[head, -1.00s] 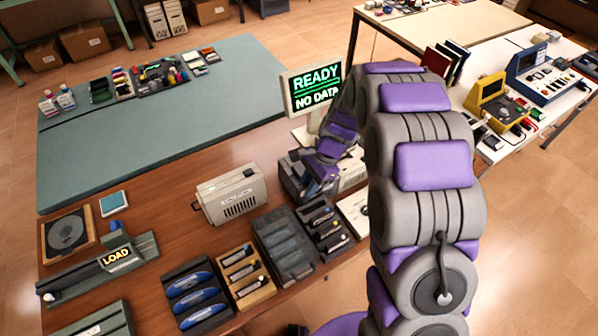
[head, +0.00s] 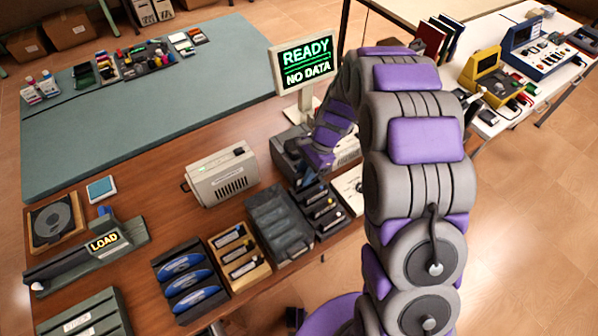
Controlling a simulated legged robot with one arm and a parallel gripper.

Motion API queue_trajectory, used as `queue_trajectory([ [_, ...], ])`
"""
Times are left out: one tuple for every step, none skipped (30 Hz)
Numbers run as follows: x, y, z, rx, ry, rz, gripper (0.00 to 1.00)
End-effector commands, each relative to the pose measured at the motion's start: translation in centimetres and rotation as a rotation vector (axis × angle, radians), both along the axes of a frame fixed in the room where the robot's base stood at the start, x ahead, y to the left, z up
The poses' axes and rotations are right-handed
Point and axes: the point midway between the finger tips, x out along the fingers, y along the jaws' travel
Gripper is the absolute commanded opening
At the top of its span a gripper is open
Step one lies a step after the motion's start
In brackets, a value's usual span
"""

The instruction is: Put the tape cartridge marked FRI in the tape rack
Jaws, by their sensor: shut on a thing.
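My gripper (head: 307,180) is at the end of my purple and grey arm. It points down at the back edge of a dark tray (head: 335,229) that holds a few dark cartridges with pale labels. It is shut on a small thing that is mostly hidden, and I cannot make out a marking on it. To the left of that tray is a grey slotted rack (head: 262,204) with no labelled cartridges showing. Further left, a wooden tray (head: 262,275) holds cartridges with pale labels. I cannot read FRI on any of them.
A dark tray (head: 165,251) holds blue rounded cartridges. A beige box (head: 220,178) stands behind the trays, and a screen (head: 303,62) reads READY, NO DATA. A LOAD unit (head: 80,255) is at the left. Bare wood lies between it and the beige box.

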Motion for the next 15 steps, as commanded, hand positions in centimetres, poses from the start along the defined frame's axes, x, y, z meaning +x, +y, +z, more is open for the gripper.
queue_trajectory([
  [0.0,-0.1,0.1,0.002,-0.001,-0.002,0.0],
  [0.0,-0.1,0.1,0.001,0.0,-0.001,0.0],
  [0.0,0.0,0.1,0.0,0.0,-0.001,0.0],
  [0.0,0.1,0.1,0.0,-0.001,-0.001,0.0],
  [0.0,0.2,0.0,-0.002,-0.001,-0.001,0.0],
  [0.0,0.5,0.0,-0.005,0.0,-0.001,0.0],
  [0.1,0.7,-0.1,-0.007,0.0,-0.001,0.0],
  [0.1,0.8,-0.1,-0.008,-0.001,-0.001,0.0],
  [0.1,1.0,-0.1,-0.009,-0.001,-0.001,0.0],
  [0.1,1.1,-0.1,-0.011,-0.001,0.0,0.0],
  [0.0,1.3,-0.1,-0.013,-0.001,0.0,0.0],
  [0.0,1.4,-0.2,-0.014,-0.001,0.001,0.0],
  [0.0,1.5,-0.2,-0.015,-0.001,0.001,0.0],
  [0.0,1.5,-0.2,-0.015,-0.001,0.001,0.0],
  [0.0,1.5,-0.1,-0.014,-0.001,0.001,0.0],
])
